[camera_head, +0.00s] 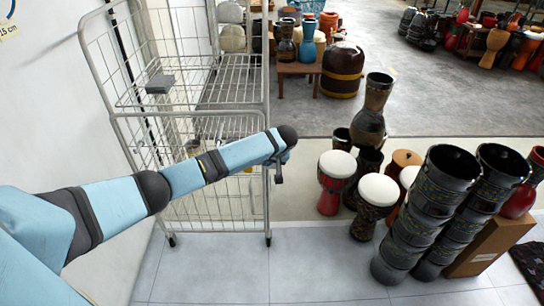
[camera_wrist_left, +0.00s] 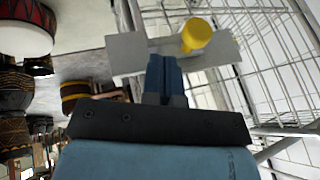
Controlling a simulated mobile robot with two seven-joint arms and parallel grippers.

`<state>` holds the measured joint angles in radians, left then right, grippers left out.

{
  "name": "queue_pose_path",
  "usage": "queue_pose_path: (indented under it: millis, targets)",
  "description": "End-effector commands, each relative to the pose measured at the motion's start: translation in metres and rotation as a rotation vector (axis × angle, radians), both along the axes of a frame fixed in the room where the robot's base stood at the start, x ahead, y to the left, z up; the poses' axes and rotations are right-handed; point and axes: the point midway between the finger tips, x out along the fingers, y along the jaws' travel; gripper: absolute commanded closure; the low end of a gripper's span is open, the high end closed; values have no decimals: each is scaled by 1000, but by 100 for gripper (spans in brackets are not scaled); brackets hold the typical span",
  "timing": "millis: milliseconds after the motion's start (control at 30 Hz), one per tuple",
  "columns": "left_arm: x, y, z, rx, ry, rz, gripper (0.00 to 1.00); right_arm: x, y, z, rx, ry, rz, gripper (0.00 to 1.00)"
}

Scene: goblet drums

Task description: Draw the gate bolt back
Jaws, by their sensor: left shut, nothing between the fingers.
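The bolt shows in the left wrist view as a yellow round knob (camera_wrist_left: 196,34) on a flat grey plate (camera_wrist_left: 127,52), against the wire cage. In that view my left gripper (camera_wrist_left: 164,62) has its blue fingers shut with nothing between them. The fingertips overlap the plate's lower edge in the picture, just left of and below the knob; I cannot tell whether they touch it. In the head view my left gripper (camera_head: 279,178) is at the right edge of the wire cage (camera_head: 190,113). The bolt cannot be made out there. My right gripper is not in view.
A grey block (camera_head: 160,84) sits on the cage's left part. A white wall (camera_head: 50,90) is at left. The tiled floor (camera_head: 300,275) in front is clear.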

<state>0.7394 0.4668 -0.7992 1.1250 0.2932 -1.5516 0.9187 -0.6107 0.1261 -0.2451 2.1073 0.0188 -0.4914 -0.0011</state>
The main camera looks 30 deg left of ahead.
Motion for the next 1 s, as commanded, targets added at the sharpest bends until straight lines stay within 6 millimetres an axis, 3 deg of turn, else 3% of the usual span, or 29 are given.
queue_pose_path:
  millis: [67, 333, 767, 1000]
  targets:
    - [2, 8, -16, 1, 2, 1, 100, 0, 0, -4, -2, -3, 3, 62]
    - [-11, 35, -27, 1, 0, -1, 100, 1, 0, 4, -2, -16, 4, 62]
    - [-13, 38, -28, -1, 0, -1, 100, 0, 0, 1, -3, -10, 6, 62]
    - [-27, 59, -23, 0, 4, 1, 100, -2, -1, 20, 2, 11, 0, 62]
